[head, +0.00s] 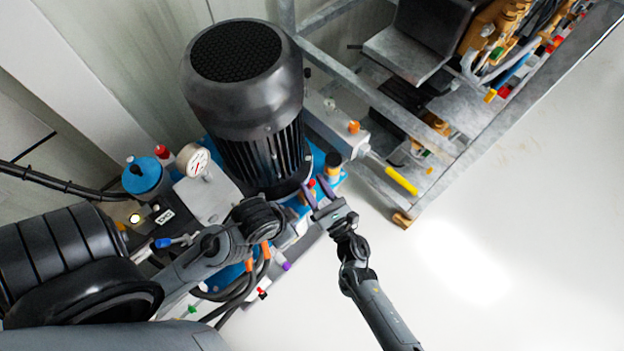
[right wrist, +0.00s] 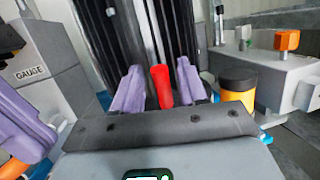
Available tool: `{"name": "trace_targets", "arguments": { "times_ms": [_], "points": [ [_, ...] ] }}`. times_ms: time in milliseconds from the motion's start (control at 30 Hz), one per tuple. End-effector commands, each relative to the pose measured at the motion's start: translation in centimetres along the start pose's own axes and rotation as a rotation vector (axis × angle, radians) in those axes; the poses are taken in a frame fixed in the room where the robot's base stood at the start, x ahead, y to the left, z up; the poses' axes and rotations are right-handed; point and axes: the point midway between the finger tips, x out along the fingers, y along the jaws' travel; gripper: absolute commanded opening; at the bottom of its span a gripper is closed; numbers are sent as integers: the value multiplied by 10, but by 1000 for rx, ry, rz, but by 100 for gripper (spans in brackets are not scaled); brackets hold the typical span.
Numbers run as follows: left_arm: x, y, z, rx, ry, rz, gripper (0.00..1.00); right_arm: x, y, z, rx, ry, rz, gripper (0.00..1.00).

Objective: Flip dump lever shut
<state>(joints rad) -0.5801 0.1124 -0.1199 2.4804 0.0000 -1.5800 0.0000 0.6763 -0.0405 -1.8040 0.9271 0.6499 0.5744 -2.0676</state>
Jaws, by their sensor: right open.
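My right gripper (head: 318,191) reaches in from the lower right to the base of the big black motor. Its two purple fingers stand apart. In the right wrist view the open fingers (right wrist: 159,75) have a red lever handle (right wrist: 161,88) between them, with gaps on both sides. In the head view a small red spot (head: 311,183) shows at the fingers. No label shows that names this as the dump lever, and its pivot is hidden behind the gripper.
The black motor (head: 246,105) stands close behind the fingers. A yellow-handled lever (head: 401,181) sticks out to the right. A black-and-yellow cap (right wrist: 238,90) is close beside the right finger. A pressure gauge (head: 193,160) stands at left. The pale floor (head: 500,240) at right is clear.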

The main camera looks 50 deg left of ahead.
Motion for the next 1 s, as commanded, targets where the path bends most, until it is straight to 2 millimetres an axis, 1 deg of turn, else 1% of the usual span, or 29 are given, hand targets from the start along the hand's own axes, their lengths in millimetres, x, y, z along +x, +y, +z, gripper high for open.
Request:
{"name": "trace_targets", "arguments": {
  "times_ms": [33,300,500,700,967,1000],
  "points": [
    [-7,0,-2,-1,0,0,0,-9,0,3,1,3,-2,42],
    [-25,-1,-8,1,0,-1,0,-55,0,2,0,3,-3,42],
    [-31,-2,-10,6,-1,-5,0,-80,0,2,-1,2,-2,42],
    [-33,-4,-10,12,-2,-9,0,-90,0,1,-1,0,0,42],
    [-32,-4,-10,12,-2,-9,0,-91,0,0,-1,1,0,42],
    [-32,-3,-10,7,-1,-6,6,-91,0,0,0,1,-1,42]
  ]
}}
